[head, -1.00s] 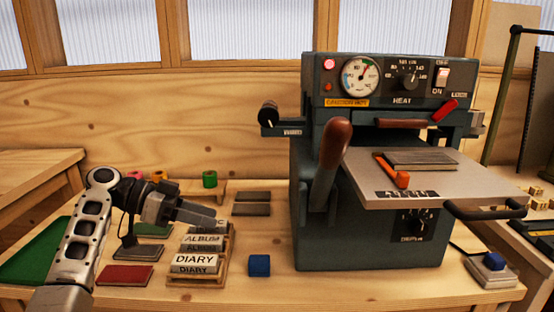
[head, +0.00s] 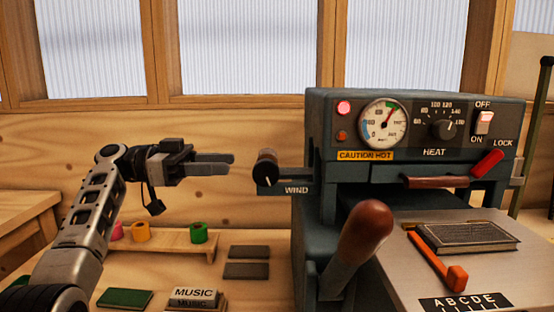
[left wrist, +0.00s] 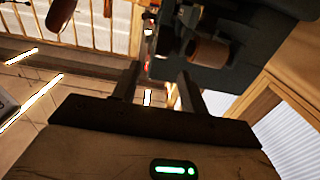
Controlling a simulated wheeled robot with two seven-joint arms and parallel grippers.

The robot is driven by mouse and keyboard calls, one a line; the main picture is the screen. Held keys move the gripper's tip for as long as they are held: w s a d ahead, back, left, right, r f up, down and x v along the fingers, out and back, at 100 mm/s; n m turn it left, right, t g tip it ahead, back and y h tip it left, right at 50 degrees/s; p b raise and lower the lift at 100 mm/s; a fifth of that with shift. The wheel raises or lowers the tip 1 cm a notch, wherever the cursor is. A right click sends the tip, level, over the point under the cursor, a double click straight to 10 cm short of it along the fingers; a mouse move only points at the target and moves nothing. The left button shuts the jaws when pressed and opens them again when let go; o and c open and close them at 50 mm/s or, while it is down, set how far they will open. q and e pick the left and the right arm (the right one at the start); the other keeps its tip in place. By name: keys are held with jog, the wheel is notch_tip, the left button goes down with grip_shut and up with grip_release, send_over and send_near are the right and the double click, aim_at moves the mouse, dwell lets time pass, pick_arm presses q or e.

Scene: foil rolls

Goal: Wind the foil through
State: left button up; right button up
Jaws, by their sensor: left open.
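The dark WIND knob (head: 266,172), with a brown body and a white pointer mark, sticks out on a bracket at the left of the grey-green press (head: 330,190). My left gripper (head: 233,164) is open and empty just left of the knob, with a small gap between them. In the left wrist view its two fingers (left wrist: 160,85) are apart, with the dark press body beyond them. Foil rolls in pink (head: 116,231), orange (head: 140,231) and green (head: 198,232) stand on a wooden rack. I cannot make out foil in the press. My right gripper is not in view.
A big brown-knobbed lever (head: 366,232) stands at the press front. The press plate (head: 395,265) holds a dark block and an orange piece. The wall behind is clear.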

aim_at(276, 164)
pick_arm(q)
jog(key=d+p, duration=0.2)
jog(key=d, duration=0.9)
jog(key=shift+f, duration=0.15)
grip_shut()
